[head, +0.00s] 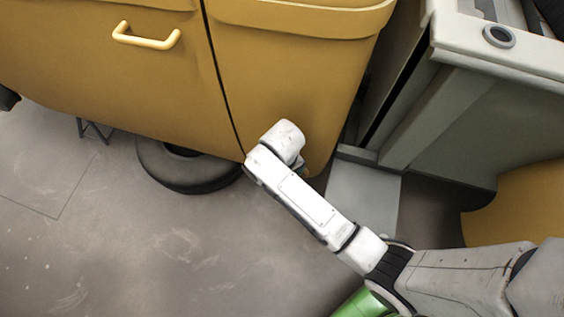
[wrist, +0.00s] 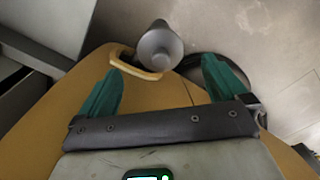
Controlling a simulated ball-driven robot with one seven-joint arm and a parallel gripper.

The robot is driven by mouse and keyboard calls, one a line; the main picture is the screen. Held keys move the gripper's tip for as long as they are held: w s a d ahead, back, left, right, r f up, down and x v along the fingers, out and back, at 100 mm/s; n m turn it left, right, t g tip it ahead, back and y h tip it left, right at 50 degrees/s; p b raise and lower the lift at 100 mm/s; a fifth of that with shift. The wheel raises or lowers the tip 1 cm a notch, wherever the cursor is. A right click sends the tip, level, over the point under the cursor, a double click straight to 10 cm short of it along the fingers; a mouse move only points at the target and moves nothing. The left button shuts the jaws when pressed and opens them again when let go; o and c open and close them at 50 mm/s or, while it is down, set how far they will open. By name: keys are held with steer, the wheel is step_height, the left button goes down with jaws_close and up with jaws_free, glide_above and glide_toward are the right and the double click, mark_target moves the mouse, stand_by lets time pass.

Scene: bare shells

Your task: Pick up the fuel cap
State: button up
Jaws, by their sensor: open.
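In the wrist view a grey, round-ended piece (wrist: 160,46), which looks like the fuel cap, shows ahead of and between the fingertips. It covers part of a yellow handle behind it. My gripper (wrist: 161,65) is open, with its two green fingers spread and nothing held between them. I cannot tell how far the grey piece is from the fingertips or what it is attached to. In the head view my gripper is mostly hidden behind the end of my white arm, close to the yellow body's lower corner. The grey piece does not show there.
A yellow vehicle body (head: 110,75) with a handle (head: 147,37) fills the upper left. A dark tyre (head: 185,170) lies under it. A grey cabinet (head: 460,105) with a dark ring (head: 499,36) on top stands at right. The floor at lower left is clear.

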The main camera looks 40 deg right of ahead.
step_height(320, 180, down, 5)
steer(key=shift+r, duration=0.1)
steer(key=shift+c, duration=0.3)
steer(key=c, duration=1)
